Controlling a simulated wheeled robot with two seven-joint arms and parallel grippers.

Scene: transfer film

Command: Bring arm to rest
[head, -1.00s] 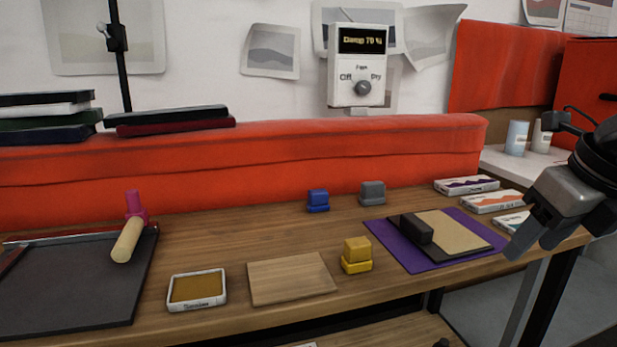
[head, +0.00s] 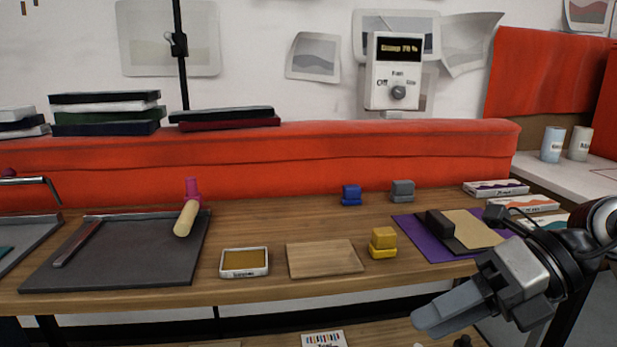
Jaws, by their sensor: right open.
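My right gripper (head: 452,312) is in the lower right of the head view, in front of the table's front edge. It is open, and I see nothing between its fingers. Its arm (head: 570,255) comes in from the right edge and hides part of the table's right end. My left gripper and left arm are not in the picture.
The wooden table (head: 310,217) holds a black mat (head: 120,265) with a roller (head: 187,215), an ink pad (head: 244,262), a wooden board (head: 325,258), a yellow block (head: 382,243) and a purple sheet (head: 415,232). A lower shelf (head: 280,340) lies below the front edge.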

